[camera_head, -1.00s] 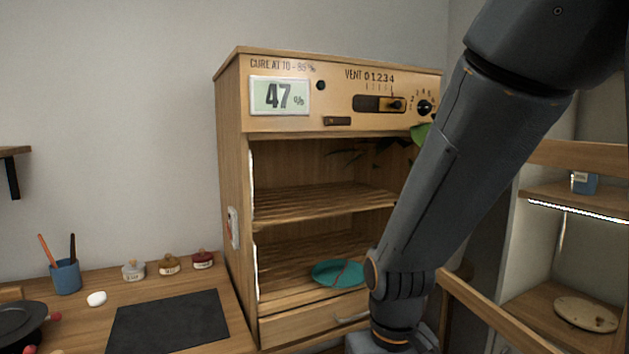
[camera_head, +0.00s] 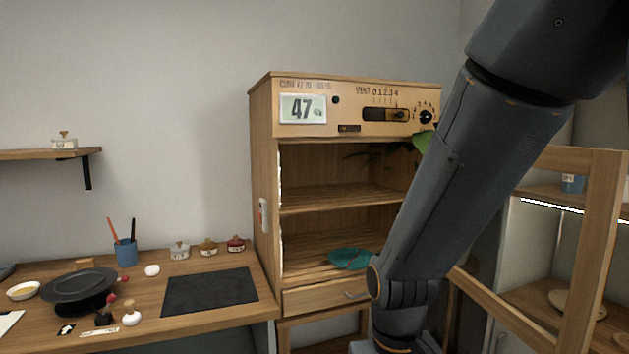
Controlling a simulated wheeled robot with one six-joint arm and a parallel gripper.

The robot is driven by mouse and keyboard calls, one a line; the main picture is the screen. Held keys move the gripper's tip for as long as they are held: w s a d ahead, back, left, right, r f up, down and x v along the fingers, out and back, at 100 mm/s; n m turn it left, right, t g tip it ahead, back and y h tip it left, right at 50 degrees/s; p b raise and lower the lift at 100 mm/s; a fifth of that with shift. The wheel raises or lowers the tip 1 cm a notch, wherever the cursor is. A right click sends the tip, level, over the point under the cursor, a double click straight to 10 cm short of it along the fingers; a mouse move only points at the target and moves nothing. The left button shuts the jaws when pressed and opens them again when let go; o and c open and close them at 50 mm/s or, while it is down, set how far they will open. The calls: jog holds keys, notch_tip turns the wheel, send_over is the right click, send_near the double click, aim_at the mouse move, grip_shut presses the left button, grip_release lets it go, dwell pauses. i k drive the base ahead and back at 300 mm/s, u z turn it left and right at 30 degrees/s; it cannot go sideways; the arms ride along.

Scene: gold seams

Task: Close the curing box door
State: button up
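The wooden curing box (camera_head: 262,170) stands at the centre, its front open. Its display reads 47, and a vent slider and a dial sit on the upper panel. A teal plate (camera_head: 349,258) lies on the lower level inside. The door (camera_head: 597,240) is a wooden frame, swung wide open to the right of the box, partly behind my arm. My arm crosses the right half of the view and hides part of the box's right side. My gripper is not visible; it is beyond the bottom edge.
A wooden table (camera_head: 225,325) at the left holds a dark mat (camera_head: 210,291), a black plate (camera_head: 78,284), a blue cup with brushes (camera_head: 126,252) and several small jars. A wall shelf (camera_head: 40,154) is at the far left. A lit shelf unit (camera_head: 540,270) stands at the right.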

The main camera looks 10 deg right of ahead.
aim_at(607, 170)
jog(key=u, duration=1.65)
jog(key=i, duration=1.05)
jog(key=z, duration=2.3)
